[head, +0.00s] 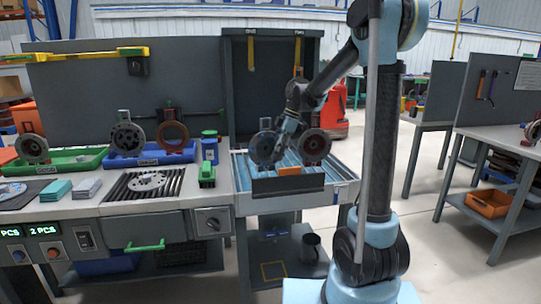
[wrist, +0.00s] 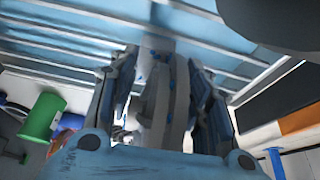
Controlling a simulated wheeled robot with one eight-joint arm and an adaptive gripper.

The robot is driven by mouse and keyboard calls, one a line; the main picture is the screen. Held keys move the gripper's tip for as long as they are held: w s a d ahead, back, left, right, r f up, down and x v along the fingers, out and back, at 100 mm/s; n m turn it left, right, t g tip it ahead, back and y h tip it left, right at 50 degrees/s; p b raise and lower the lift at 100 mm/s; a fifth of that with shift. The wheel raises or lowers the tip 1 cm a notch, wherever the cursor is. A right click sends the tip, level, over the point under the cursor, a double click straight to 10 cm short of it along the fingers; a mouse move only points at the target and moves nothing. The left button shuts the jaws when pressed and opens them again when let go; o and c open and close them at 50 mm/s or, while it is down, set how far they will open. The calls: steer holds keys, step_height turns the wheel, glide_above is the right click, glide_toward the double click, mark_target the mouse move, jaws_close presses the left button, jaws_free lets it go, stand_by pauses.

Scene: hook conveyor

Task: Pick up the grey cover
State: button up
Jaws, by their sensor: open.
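The grey cover (head: 263,148) is a round grey disc standing upright over the roller conveyor, left of a dark disc with a red centre (head: 316,146). My gripper (head: 279,142) reaches down from the upper right to the cover's right side. In the wrist view, a curved grey part (wrist: 162,105), apparently the cover seen nearly edge-on, lies between my two spread fingers (wrist: 162,95). The fingers look apart from it, but contact is hard to tell. What holds the cover up is not clear.
The conveyor (head: 242,172) has a dark front panel (head: 287,185) with an orange block (head: 289,170) by it. On the left bench are a green tray (head: 62,160), a blue tray (head: 150,158) with discs, and a green brush (head: 207,176). A tall dark cabinet backs the conveyor.

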steer(key=shift+a+f, duration=0.1)
steer(key=shift+f, duration=0.15)
jaws_close()
steer(key=shift+r, duration=0.1)
